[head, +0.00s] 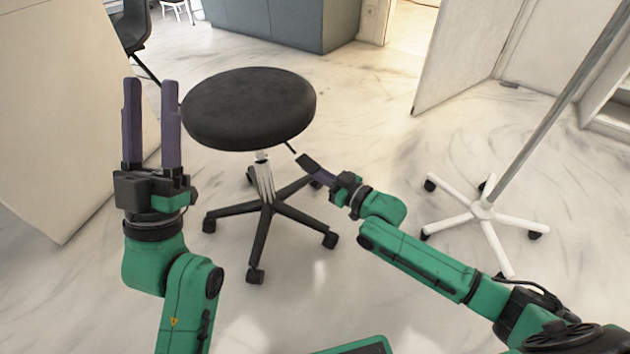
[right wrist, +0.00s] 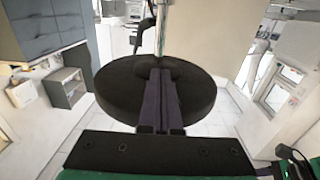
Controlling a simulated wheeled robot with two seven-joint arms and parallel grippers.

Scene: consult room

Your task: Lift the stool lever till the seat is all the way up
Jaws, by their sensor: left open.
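The stool has a round black seat (head: 250,108) on a pale column (head: 263,175), above a black five-legged caster base. Its thin black lever (head: 291,148) shows below the seat's right edge. My right gripper (head: 309,164) is just below the lever's outer end in the head view; I cannot tell whether they touch. In the right wrist view its fingers (right wrist: 160,98) lie together against the view of the seat (right wrist: 115,90), with nothing visible between them. My left gripper (head: 152,125) is open and empty, upright left of the seat.
A white pole stand (head: 483,210) on casters stands right of my right arm. A beige panel (head: 60,110) is at the left, with a dark chair (head: 132,30) behind. A grey cabinet (head: 285,22) stands at the back.

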